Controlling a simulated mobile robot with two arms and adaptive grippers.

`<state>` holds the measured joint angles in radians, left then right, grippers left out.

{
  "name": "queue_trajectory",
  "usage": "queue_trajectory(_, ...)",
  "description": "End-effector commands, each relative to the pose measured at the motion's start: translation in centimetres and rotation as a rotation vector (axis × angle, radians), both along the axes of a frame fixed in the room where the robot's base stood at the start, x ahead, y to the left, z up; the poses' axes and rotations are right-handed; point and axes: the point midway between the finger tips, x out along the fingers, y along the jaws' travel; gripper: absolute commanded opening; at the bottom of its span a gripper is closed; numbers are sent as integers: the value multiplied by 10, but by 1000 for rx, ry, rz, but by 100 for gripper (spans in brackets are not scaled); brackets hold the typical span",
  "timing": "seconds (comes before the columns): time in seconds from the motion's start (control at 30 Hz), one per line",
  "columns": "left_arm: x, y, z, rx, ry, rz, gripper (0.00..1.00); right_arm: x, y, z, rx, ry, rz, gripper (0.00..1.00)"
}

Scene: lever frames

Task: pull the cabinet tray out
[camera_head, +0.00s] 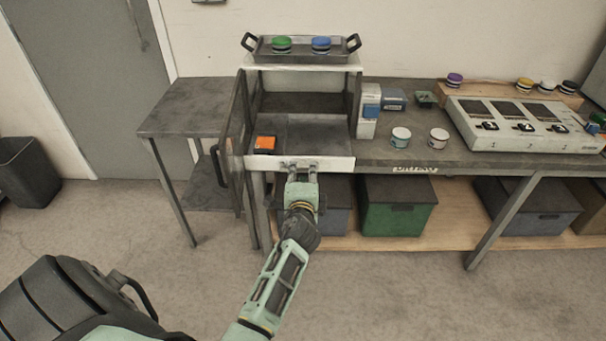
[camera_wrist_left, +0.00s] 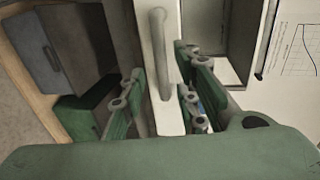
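The cabinet (camera_head: 359,100) stands on the bench with its dark framed door (camera_head: 236,140) swung open to the left. Its tray (camera_head: 327,163) has a pale front panel low in the opening; an orange-and-black item (camera_head: 265,143) rests inside on the left. My left gripper (camera_head: 301,172) is at the middle of this front. In the left wrist view, the tray's grey bar handle (camera_wrist_left: 159,45) lies between the two green fingers of my gripper (camera_wrist_left: 160,90). The fingers are apart, with gaps visible beside the handle. My right gripper is not in view.
Jars (camera_head: 401,138), small boxes (camera_head: 368,115) and a control panel (camera_head: 520,125) stand to the right. Bins (camera_head: 395,205) fill the low shelf. Floor in front is open.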

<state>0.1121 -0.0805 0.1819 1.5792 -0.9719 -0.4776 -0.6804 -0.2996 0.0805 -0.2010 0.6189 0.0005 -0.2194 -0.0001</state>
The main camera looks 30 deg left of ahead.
Motion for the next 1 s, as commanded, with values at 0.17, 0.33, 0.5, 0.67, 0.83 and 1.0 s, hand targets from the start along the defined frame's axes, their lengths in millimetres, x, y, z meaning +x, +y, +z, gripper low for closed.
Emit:
queue_trajectory(0.17, -25, -16, 4, -2, 2, -1, 29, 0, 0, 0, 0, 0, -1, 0)
queue_trajectory(0.33, -44, -28, 9, -1, 3, -2, 29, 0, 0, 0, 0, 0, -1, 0)
queue_trajectory(0.5, -52, -32, 11, -1, 3, 0, 29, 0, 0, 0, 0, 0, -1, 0)
queue_trajectory(0.67, -52, -32, 11, 0, 4, 0, 29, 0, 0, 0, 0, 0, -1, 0)
queue_trajectory(0.83, -52, -32, 11, 0, 4, 0, 29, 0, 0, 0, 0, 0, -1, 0)
queue_trajectory(1.0, -52, -32, 10, -2, 5, -2, 29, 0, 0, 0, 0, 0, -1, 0)
